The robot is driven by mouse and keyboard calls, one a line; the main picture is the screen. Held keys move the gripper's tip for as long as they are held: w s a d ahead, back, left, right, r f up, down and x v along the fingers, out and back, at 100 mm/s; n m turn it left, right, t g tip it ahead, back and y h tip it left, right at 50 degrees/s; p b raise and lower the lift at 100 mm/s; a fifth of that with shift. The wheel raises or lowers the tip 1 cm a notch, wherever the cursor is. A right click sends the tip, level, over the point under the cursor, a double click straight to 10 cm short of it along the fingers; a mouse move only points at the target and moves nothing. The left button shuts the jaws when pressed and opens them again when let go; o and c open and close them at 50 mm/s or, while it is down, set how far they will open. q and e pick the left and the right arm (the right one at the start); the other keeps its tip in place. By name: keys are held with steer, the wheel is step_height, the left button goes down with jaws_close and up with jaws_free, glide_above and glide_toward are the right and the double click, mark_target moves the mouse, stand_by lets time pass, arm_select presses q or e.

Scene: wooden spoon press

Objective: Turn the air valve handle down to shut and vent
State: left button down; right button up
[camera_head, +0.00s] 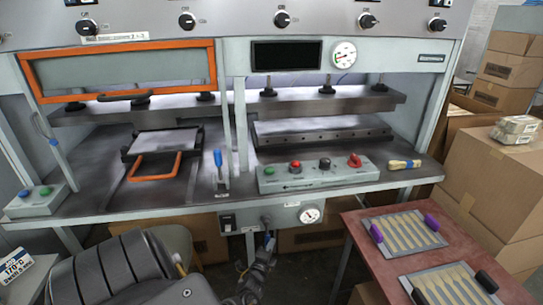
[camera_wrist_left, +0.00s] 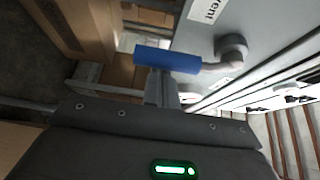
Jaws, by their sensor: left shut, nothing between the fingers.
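The air valve's blue handle (camera_wrist_left: 167,59) lies across the middle of the left wrist view. A grey lever joins it to a round pivot (camera_wrist_left: 232,47) on a grey panel with a "vent" label (camera_wrist_left: 205,9). In the head view a small bit of the blue handle (camera_head: 269,238) shows below the press table's front edge. My left gripper (camera_head: 266,250) is there, mostly dark and small; its shut, empty fingers (camera_wrist_left: 160,80) point at the handle and overlap its lower edge in the wrist view. I cannot tell whether they touch it. My right gripper is out of view.
A pressure gauge (camera_head: 310,215) and black switch (camera_head: 228,222) sit on the front panel beside the valve. A red table (camera_head: 356,231) with trays of wooden spoons stands at right. Cardboard boxes (camera_head: 488,187) stand beyond it.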

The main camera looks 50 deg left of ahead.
arm_select(q)
steer(key=shift+d, duration=0.1)
steer(key=s+d, duration=0.6)
steer(key=d, duration=0.1)
steer(key=shift+d, duration=0.15)
stand_by(0.3)
steer(key=shift+w, duration=0.1)
stand_by(0.4)
